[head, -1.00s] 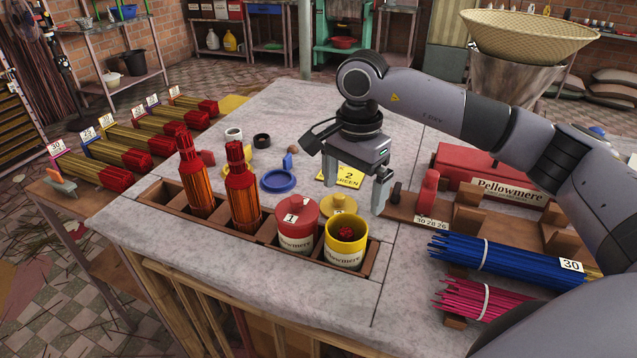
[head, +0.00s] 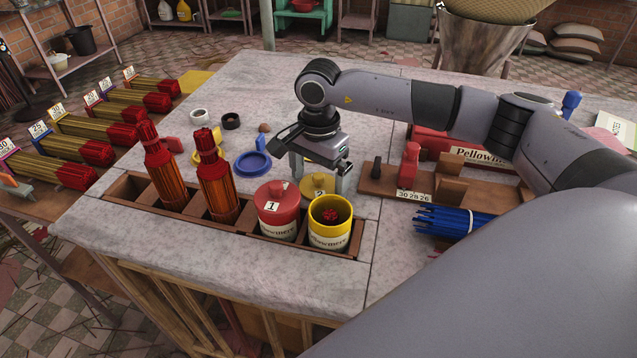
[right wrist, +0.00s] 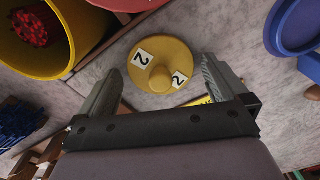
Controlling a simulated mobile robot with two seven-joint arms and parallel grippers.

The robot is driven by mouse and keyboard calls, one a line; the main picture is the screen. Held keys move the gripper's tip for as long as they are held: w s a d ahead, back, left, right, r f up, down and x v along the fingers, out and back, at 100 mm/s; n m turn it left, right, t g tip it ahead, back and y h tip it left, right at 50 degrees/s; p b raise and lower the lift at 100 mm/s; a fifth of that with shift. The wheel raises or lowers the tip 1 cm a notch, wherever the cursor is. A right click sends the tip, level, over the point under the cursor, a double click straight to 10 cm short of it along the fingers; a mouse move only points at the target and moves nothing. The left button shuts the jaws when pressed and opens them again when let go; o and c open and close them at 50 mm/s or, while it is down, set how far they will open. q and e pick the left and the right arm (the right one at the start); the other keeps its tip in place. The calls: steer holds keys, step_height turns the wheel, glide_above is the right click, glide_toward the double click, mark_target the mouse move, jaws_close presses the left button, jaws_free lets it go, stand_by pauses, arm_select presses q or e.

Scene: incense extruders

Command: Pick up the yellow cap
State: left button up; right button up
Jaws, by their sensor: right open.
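The yellow cap (head: 318,184) lies flat on the grey table, just behind the yellow canister (head: 329,224). It is a round disc with a knob and "2" labels, seen whole in the right wrist view (right wrist: 151,78). My right gripper (head: 319,179) is open and points down over the cap. In the right wrist view the fingers (right wrist: 160,72) stand on either side of the cap, with gaps; I cannot tell how far above the table their tips are. My left gripper is not in view.
The open yellow canister, with red sticks inside, and a red canister with lid (head: 278,211) stand in the wooden rack (head: 117,188). Two bundled orange-red stick bunches stand there too. A wooden stand (head: 380,187) is close on the right.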

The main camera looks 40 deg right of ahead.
steer(key=c, duration=0.9)
steer(key=shift+r, duration=0.1)
steer(key=shift+c, duration=0.2)
